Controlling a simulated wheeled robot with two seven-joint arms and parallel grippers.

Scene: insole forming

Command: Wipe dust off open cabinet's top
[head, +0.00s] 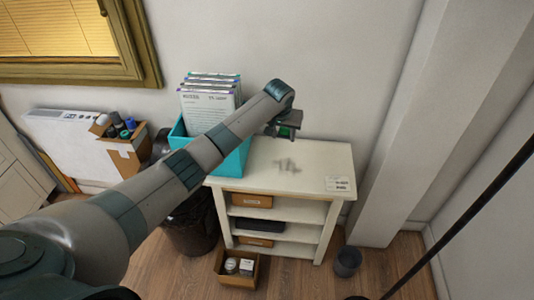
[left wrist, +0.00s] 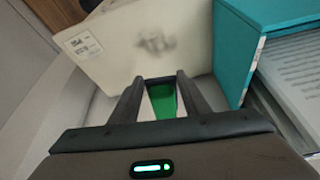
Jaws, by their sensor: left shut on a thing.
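The open cabinet (head: 328,163) is cream white with open shelves and stands against the wall. A grey dust patch (head: 285,165) lies on its top, left of the middle; the patch also shows in the left wrist view (left wrist: 155,42). My left gripper (head: 287,129) is above the back of the cabinet top. It is shut on a green thing (left wrist: 162,99), which shows between the two fingers in the left wrist view (left wrist: 155,84); its exact shape is mostly hidden. The green thing appears apart from the top. My right gripper is in neither view.
A teal file box (head: 236,163) with papers stands at the cabinet's left, partly behind my left arm. A white label (head: 340,184) is at the top's front right corner. A small dark bin (head: 347,262) and a brown box (head: 237,268) stand on the floor.

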